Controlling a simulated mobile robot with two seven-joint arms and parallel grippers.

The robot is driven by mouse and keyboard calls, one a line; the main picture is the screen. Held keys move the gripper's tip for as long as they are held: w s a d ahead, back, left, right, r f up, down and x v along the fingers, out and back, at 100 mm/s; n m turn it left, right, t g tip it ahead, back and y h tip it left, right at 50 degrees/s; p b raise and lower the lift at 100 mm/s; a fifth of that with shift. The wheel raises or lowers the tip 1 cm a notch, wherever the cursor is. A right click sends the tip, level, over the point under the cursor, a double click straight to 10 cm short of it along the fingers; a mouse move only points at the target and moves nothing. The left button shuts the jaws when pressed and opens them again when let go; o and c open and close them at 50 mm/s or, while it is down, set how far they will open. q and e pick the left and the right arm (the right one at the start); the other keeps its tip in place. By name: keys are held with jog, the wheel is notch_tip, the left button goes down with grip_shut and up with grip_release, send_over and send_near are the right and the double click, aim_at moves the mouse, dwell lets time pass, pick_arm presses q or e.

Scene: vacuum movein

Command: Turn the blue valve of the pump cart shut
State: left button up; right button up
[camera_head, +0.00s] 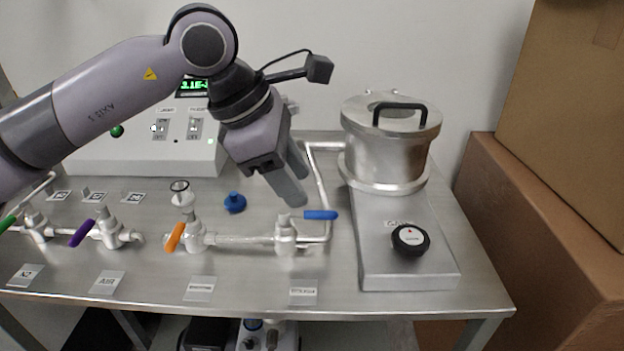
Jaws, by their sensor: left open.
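The blue valve handle (321,215) sits on a metal valve body (286,236) in the pipe on the cart top, in front of the metal chamber. The handle points right, roughly in line with the horizontal pipe run. My left gripper (290,192) comes in from the upper left, its fingers pointing down and to the right. It is open and empty, a little above and behind the valve, apart from the handle. The steel cart top (250,284) carries all of this. My right gripper is not in view.
Orange (174,238), purple (82,233) and green valve handles line the pipes to the left. A blue knob (235,203) stands behind. A lidded chamber (385,150) and black dial (410,240) are at right. Cardboard boxes (545,235) stand beside the cart. The front strip is clear except labels.

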aim_at(317, 212)
pick_arm(q)
jog(key=x, duration=0.7)
jog(key=shift+w+a+p, duration=0.15)
jog(key=shift+w+p, duration=0.2)
jog(key=shift+w, duration=0.05)
grip_shut()
